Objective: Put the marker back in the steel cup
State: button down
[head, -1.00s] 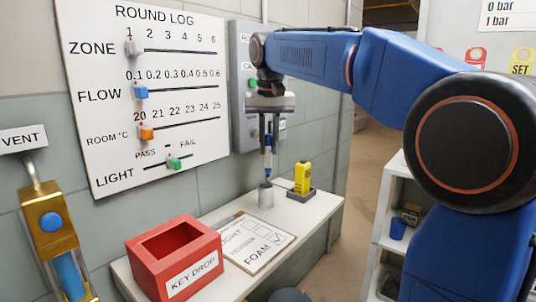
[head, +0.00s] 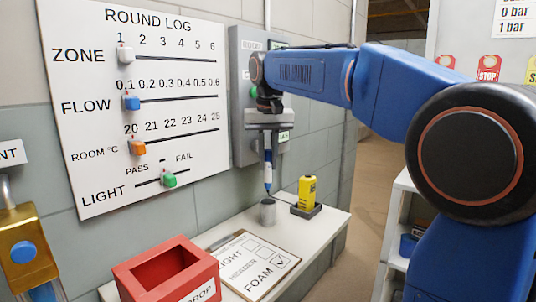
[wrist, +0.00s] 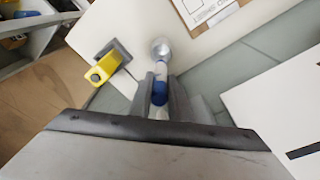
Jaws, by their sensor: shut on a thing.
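My gripper (head: 268,150) is shut on the marker (head: 267,174), a white and blue pen held upright with its tip down. The steel cup (head: 267,212) is a small grey cylinder on the white shelf, directly below the marker. The marker's tip is at about the cup's rim; I cannot tell if it is inside. In the wrist view the marker (wrist: 160,86) sits between the two fingers (wrist: 160,92), and the round cup (wrist: 160,48) shows just beyond its end.
A yellow device in a dark holder (head: 307,193) stands close right of the cup. A clipboard (head: 250,262) and the red key drop box (head: 170,272) lie on the shelf (head: 325,225) nearer me. The round log board (head: 135,105) and a grey panel are on the wall behind.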

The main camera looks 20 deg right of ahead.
aim_at(268, 182)
jog(key=shift+f, duration=3.35)
jog(key=c, duration=1.6)
grip_release()
jog(key=shift+o, duration=0.2)
jog(key=shift+r, duration=0.1)
notch_tip(268, 182, up, 17)
jog(key=s, duration=0.2)
jog(key=shift+s+a, duration=0.25)
jog(key=shift+s, duration=0.1)
